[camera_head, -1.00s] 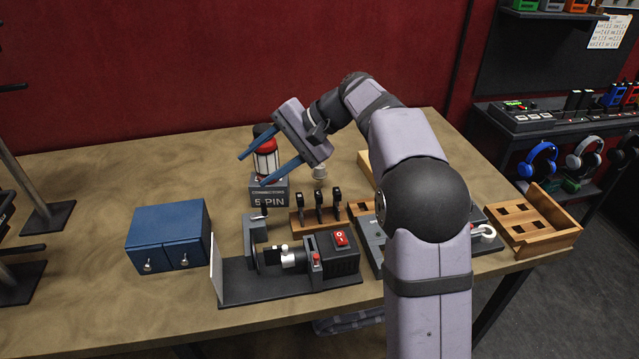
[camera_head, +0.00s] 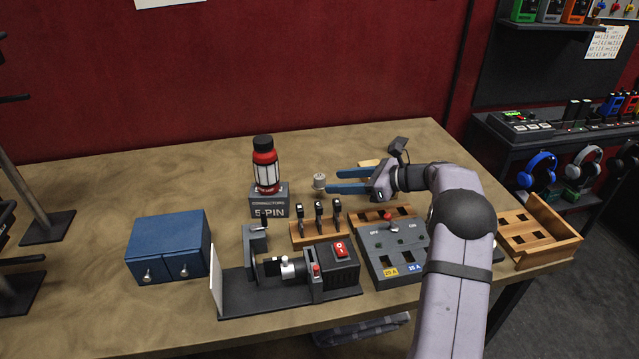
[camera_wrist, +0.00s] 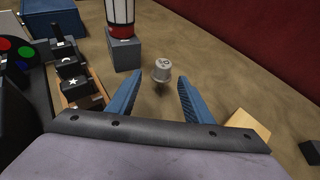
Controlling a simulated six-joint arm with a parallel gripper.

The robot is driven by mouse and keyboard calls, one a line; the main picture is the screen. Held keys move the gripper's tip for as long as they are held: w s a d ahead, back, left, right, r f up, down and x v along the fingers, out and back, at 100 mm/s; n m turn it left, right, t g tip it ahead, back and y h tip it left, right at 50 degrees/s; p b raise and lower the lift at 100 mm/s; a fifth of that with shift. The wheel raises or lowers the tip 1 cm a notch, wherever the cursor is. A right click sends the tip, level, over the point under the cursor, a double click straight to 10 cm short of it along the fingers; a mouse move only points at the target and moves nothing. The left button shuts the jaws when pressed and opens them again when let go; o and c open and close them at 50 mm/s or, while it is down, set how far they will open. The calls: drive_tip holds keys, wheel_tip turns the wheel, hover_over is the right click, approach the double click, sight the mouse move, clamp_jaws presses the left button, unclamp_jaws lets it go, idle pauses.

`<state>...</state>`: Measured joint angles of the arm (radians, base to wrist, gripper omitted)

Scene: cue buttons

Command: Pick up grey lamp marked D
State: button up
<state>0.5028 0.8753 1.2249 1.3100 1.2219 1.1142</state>
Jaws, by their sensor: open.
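A small grey lamp (camera_head: 319,182) stands upright on the table, right of the red-and-white lantern. In the wrist view the lamp (camera_wrist: 161,71) has a dark mark on its top that I cannot read surely. My gripper (camera_head: 331,181) is open and empty, with blue fingers pointing left at the lamp. In the wrist view my gripper (camera_wrist: 161,79) has the lamp just beyond its fingertips, roughly centred between them and apparently not touched.
A wooden holder (camera_head: 320,234) with several dark upright pieces and a grey switch box (camera_head: 392,250) lie in front. The table behind the lamp is clear.

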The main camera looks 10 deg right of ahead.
sight(324, 179)
drive_tip(key=shift+p+x, duration=0.3)
drive_tip(key=shift+x, duration=0.75)
drive_tip(key=shift+w+r+p+x, duration=0.15)
drive_tip(key=shift+p+x, duration=0.3)
drive_tip(key=shift+x, duration=0.5)
drive_tip(key=shift+w+r+p+x, duration=0.15)
drive_tip(key=shift+p+x, duration=0.3)
drive_tip(key=shift+x, duration=0.45)
drive_tip(key=shift+w+a+f, duration=0.35)
drive_tip(key=shift+w+a, duration=0.05)
drive_tip(key=shift+a, duration=0.1)
drive_tip(key=c, duration=1.1)
